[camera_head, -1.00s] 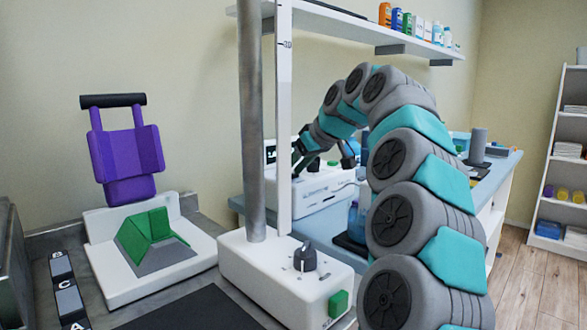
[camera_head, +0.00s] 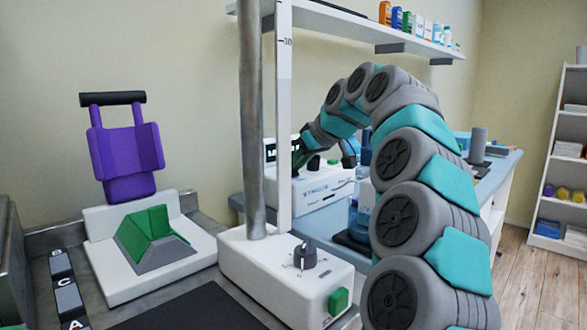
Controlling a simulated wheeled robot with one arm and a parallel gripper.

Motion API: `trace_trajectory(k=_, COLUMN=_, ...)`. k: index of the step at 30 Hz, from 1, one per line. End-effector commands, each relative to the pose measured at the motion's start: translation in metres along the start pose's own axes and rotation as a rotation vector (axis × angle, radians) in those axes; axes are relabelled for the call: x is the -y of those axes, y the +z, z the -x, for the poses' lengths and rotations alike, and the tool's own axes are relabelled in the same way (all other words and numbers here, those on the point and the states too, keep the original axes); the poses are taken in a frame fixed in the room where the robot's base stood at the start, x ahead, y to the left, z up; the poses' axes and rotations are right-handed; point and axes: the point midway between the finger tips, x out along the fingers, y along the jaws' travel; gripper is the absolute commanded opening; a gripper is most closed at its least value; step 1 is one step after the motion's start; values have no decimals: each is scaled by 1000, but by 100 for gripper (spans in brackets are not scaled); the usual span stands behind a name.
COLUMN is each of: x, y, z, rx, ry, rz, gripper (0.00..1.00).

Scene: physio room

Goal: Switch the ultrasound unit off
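The ultrasound unit appears to be the white box (camera_head: 325,187) on the blue-topped counter, behind the metal post. Its small dark display (camera_head: 270,150) shows lit characters too small to read. A dark knob (camera_head: 314,163) shows on the unit. My arm arches over from the right, and my gripper (camera_head: 299,158) is at the unit, between the display and the knob. The white upright strip partly hides it. The fingertips are small and dark, so contact and opening cannot be told. No power switch can be made out.
A white control box (camera_head: 275,285) with a dark dial (camera_head: 304,255) and green button (camera_head: 339,301) stands in front, with the metal post (camera_head: 251,130). A purple padded device (camera_head: 127,155) is at left. A wall shelf (camera_head: 350,28) holds bottles above the counter (camera_head: 480,185).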

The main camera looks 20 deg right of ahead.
Motion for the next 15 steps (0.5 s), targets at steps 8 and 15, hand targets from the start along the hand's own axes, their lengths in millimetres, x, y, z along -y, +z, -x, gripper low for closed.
trace_trajectory(k=8, x=1, y=10, z=-2, rx=-179, ry=0, rz=0, gripper=0)
trace_trajectory(k=15, x=0, y=9, z=0, rx=-270, ry=-1, rz=-1, gripper=0)
